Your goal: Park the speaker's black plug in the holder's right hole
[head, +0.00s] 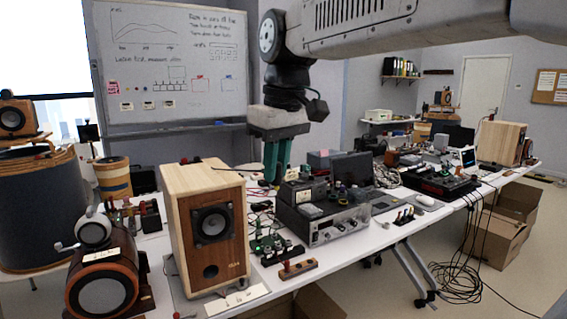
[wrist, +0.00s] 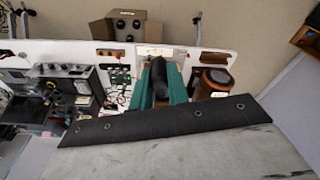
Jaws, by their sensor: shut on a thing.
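My gripper (head: 277,180) has green fingers and points down, above the table behind and to the right of the wooden speaker (head: 174,225). In the wrist view, my gripper (wrist: 160,95) is shut on the black plug (wrist: 160,72), a dark rounded piece between the fingers. A small wooden holder (head: 303,267) lies at the table's front edge, right of the speaker. A red plug (head: 286,265) stands at its left end. The holder also shows in the wrist view (wrist: 105,54), apart from my gripper. Its right hole is too small to make out clearly.
A green circuit board (head: 268,243) lies behind the holder. A grey instrument (head: 325,228) stands to its right. A round wood-and-black device (head: 103,285) stands left of the speaker. A white card (head: 240,297) lies before the speaker. Loose cables lie behind the circuit board.

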